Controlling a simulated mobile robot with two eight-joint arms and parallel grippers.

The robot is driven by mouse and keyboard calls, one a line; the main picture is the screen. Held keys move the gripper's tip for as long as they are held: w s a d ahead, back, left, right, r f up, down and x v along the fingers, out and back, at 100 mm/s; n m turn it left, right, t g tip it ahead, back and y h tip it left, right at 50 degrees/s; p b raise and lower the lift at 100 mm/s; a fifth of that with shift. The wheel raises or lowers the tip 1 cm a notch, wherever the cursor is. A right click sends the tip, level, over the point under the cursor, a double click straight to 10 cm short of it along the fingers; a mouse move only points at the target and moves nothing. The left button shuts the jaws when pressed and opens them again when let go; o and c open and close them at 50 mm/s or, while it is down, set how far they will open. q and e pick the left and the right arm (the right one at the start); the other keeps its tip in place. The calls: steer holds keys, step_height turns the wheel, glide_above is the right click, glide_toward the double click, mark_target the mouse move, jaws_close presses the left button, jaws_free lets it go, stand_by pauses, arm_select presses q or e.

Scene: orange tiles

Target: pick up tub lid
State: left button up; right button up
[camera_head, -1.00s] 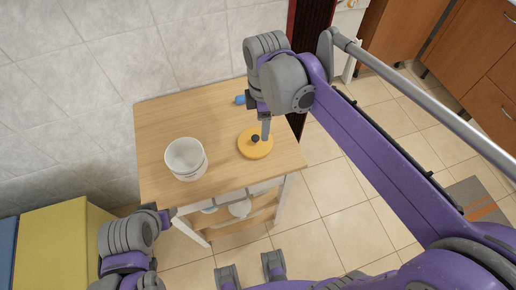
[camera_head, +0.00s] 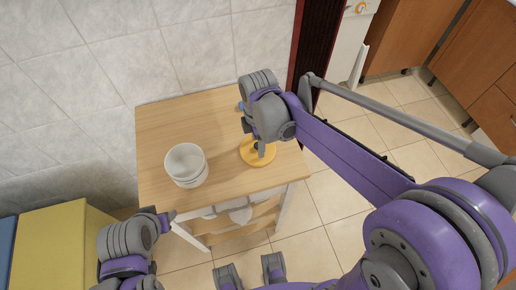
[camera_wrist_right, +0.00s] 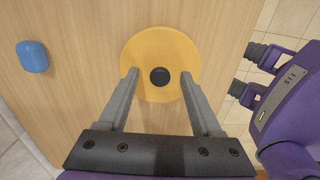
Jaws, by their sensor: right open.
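The tub lid (camera_head: 258,156) is a round yellow-orange disc with a dark knob, lying on the wooden table near its right front edge. In the right wrist view the lid (camera_wrist_right: 160,48) lies in front of my right gripper (camera_wrist_right: 159,80). The fingers are open, one on each side of the dark knob (camera_wrist_right: 159,77), with clear room between. In the head view my right gripper (camera_head: 256,147) is above the lid and hides part of it. A white tub (camera_head: 186,164) stands open on the table, left of the lid. My left gripper (camera_head: 168,214) is at the table's front left; its jaw state is unclear.
The wooden table (camera_head: 165,120) stands against a tiled wall. A small blue object (camera_wrist_right: 33,56) lies left of the lid in the wrist view. A yellow cabinet (camera_head: 60,240) is at the lower left. The table's middle is clear.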

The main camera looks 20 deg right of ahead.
jaws_close()
stand_by(0.3)
